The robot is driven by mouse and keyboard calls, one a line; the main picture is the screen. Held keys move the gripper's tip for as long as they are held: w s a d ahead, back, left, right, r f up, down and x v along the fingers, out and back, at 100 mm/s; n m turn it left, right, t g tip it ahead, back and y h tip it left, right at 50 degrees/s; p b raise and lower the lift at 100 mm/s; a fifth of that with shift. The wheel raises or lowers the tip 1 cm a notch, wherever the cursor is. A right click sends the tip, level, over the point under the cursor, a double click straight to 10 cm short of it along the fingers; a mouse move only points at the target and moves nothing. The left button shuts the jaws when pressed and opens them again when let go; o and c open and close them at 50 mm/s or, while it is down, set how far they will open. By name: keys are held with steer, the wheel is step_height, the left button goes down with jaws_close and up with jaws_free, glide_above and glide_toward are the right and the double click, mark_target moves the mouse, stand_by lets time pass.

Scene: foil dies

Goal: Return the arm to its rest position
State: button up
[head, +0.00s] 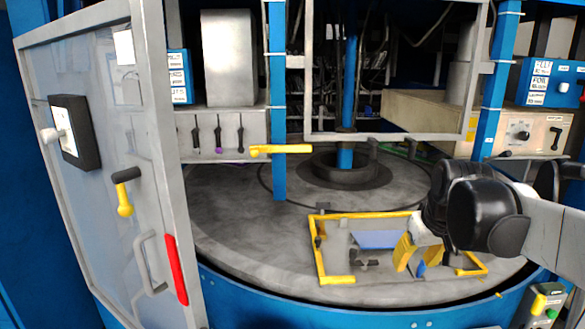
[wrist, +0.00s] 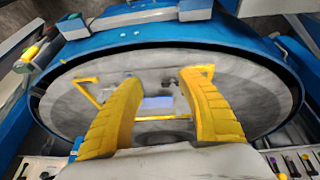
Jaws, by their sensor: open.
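My gripper (head: 413,257) shows at the right in the head view, with its yellow fingers above the round grey table (head: 225,225). In the wrist view my gripper (wrist: 160,92) has its two yellow fingers spread wide, with nothing held between them. A yellow frame (head: 318,265) lies on the table below it. A blue flat piece (head: 378,239) shows inside the frame, and it also shows between the fingers in the wrist view (wrist: 158,103). My arm comes in from the right edge in the head view and hides part of the frame's right side.
An open grey door (head: 90,170) with a red handle (head: 176,268) stands at the left. Another blue post (head: 493,100) and a control box (head: 522,131) are at the right.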

steer(key=s+a+f+b, duration=0.1)
steer(key=s+a+f, duration=0.1)
steer(key=s, duration=0.4)
steer(key=s+a+f+t+b, duration=0.1)
steer(key=s+a+f, duration=0.2)
steer(key=s, duration=0.3)
steer(key=s+a+f+m+t, duration=0.1)
steer(key=s+a+f, duration=0.1)
steer(key=s+f, duration=0.2)
steer(key=shift+s+a+f+b, duration=0.35)
steer(key=shift+s+f+b, duration=0.05)
steer(key=shift+s, duration=0.8)
